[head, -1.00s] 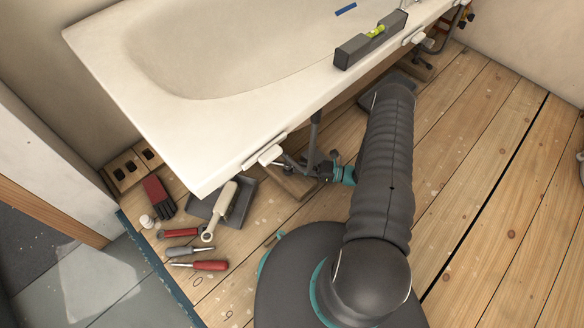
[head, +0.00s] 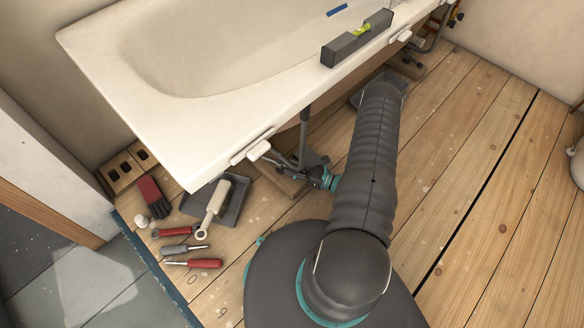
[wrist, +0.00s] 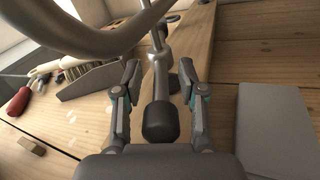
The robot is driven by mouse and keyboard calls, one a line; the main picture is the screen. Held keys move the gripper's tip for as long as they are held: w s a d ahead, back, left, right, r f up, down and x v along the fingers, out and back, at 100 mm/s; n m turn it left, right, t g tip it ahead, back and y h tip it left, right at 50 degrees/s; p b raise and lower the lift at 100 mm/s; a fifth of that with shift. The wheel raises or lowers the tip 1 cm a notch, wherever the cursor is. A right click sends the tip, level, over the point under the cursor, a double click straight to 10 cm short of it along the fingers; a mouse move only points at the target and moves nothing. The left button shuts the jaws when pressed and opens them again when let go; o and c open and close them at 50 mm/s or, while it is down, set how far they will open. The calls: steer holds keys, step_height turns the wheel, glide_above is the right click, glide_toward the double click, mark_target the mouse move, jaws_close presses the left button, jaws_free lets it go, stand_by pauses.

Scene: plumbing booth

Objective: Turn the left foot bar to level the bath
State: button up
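The white bath (head: 200,125) spans the top of the head view. A grey spirit level (head: 345,50) with a yellow-green vial lies on its near rim. My gripper (head: 305,175) is low beneath the near rim, by the left foot. In the wrist view, the foot bar (wrist: 160,75) is a metal rod with a black end cap (wrist: 160,121) pointing towards me. My gripper (wrist: 160,80) is open, one finger on each side of the bar. Gaps show on both sides, so it does not appear to grip it. In the head view the bar is hard to make out.
A grey tray (head: 237,207) with a white-handled brush stands left of the gripper. Red and grey hand tools (head: 195,263) and dark red gloves (head: 151,197) lie on the boards. A grey block (wrist: 275,125) lies right of the gripper. The right floor is mostly clear.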

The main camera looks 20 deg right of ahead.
steer(key=v, duration=1.1)
steer(key=shift+s+d, duration=0.3)
stand_by(0.4)
